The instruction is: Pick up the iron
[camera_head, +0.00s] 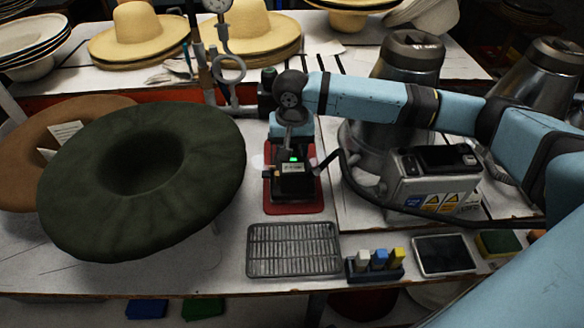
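My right arm comes in from the right and bends down over a red mat (293,208). My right gripper (292,182), a black body with a small green light, is above the mat, seen from above and behind. Its fingers are hidden, so I cannot tell whether it is open or shut. The iron cannot be clearly made out; the gripper and wrist cover most of the mat. A dark hose runs from beside the gripper towards a grey machine box. My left gripper is not in view.
A large dark green hat (205,180) stands left of the mat, over a brown hat (30,150). The grey box (405,190) stands to the right. In front are a metal rack (293,250), a holder with small bottles (375,272) and a dark tablet-like tray (443,254).

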